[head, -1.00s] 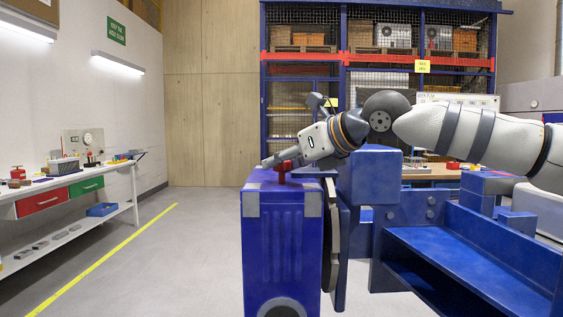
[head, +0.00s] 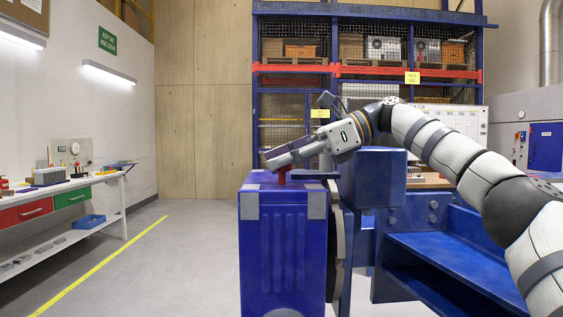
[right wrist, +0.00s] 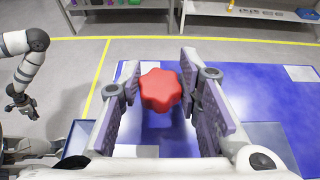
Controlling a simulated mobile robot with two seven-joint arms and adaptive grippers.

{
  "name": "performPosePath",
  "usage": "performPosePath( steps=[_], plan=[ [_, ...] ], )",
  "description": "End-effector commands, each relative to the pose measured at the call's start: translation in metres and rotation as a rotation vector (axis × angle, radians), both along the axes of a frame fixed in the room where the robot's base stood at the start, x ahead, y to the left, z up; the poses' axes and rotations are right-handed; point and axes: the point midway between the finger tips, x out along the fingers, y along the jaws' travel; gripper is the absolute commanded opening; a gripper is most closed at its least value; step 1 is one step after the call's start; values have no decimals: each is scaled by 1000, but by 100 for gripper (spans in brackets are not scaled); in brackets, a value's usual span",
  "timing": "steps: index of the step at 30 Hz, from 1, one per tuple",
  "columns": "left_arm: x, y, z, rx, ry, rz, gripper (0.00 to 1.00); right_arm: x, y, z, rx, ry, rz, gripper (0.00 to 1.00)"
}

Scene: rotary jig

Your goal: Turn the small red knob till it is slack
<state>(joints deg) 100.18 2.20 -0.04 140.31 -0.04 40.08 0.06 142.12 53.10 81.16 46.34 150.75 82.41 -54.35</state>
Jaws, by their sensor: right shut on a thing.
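The small red knob (head: 282,177) stands on top of the blue jig block (head: 283,245), mostly covered by my right gripper (head: 272,160) in the head view. In the right wrist view the lobed head of the knob (right wrist: 160,90) sits between the two ribbed finger pads. My right gripper is shut on it, coming from the upper right with its fingers sloping down. My left gripper (right wrist: 22,106) shows small at the left of the right wrist view, away from the knob, its fingers too small to judge. It is out of the head view.
Blue jig framework (head: 445,245) stands to the right, under my right arm. A wall bench (head: 60,190) with drawers and small parts is at the left. The floor (head: 170,270) between bench and jig is clear, with a yellow line.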

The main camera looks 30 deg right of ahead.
Motion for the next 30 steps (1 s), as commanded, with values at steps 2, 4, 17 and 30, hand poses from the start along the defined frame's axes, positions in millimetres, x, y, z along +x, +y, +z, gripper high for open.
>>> performPosePath(
  steps=[2, 4, 17, 30],
  plan=[
    [0, 0, 0, 0, 1, 0, 0, 1, 1, -3, -5, 8, 24, 3],
    [0, 0, 0, 0, 1, 0, 0, 1, 1, -3, -5, 7, 41, 3],
    [0, 0, 0, 0, 1, 0, 0, 0, 1, -5, -8, 12, 70, 3],
    [0, 0, 0, 0, 1, 0, 0, 0, 1, -3, -6, 8, 67, 50]
  ],
)
